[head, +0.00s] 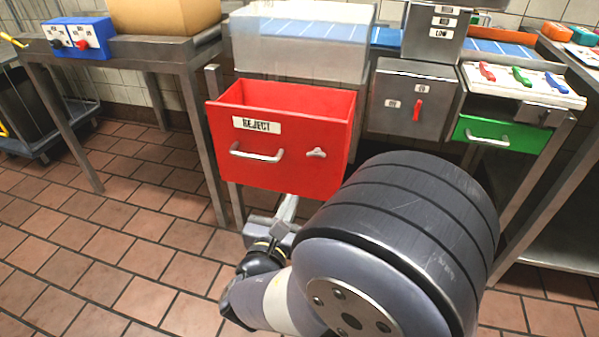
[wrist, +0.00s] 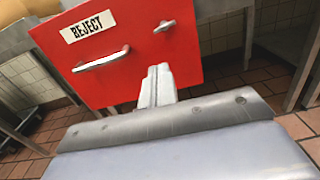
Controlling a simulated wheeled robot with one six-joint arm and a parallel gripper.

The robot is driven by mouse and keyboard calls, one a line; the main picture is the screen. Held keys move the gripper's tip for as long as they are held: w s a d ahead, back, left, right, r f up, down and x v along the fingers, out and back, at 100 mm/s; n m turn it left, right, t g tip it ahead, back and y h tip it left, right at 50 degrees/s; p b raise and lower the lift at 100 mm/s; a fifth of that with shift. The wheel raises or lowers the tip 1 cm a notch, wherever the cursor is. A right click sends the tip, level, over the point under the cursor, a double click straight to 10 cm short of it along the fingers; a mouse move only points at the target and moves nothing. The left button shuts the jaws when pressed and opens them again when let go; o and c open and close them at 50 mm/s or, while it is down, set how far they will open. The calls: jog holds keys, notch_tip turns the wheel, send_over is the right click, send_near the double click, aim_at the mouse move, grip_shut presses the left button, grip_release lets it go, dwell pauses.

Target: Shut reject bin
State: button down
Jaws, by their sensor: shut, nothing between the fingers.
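The reject bin (head: 293,165) is a red open-topped drawer with a REJECT label, a long pale handle and a small latch-like knob on its front. In the head view it stands out from under the bench, tilted or pulled forward, with its inside showing. The bin's red front also fills the top of the wrist view (wrist: 120,75). My gripper (wrist: 157,80) is shut and empty, its fingertips close to the bin's front, right of the handle and below the knob. I cannot tell if they touch it. In the head view the gripper (head: 290,205) is low, just under the bin's front.
A grey box with a red switch (head: 405,100) is right of the bin, and a green drawer (head: 500,135) is farther right. A metal table (head: 120,47) with a blue switch box (head: 77,38) is at left. Tiled floor (head: 120,240) is clear at front left.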

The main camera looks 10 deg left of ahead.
jog(key=b, duration=0.4)
send_near(305, 163)
jog(key=w, duration=0.2)
jog(key=w+d+r, duration=0.1)
jog(key=w+r, duration=0.1)
jog(key=w, duration=0.1)
jog(key=shift+w+d+r, duration=0.2)
jog(key=shift+w+r, duration=0.05)
jog(key=shift+w, duration=0.05)
jog(key=shift+w+r, duration=0.15)
jog(key=shift+w, duration=0.45)
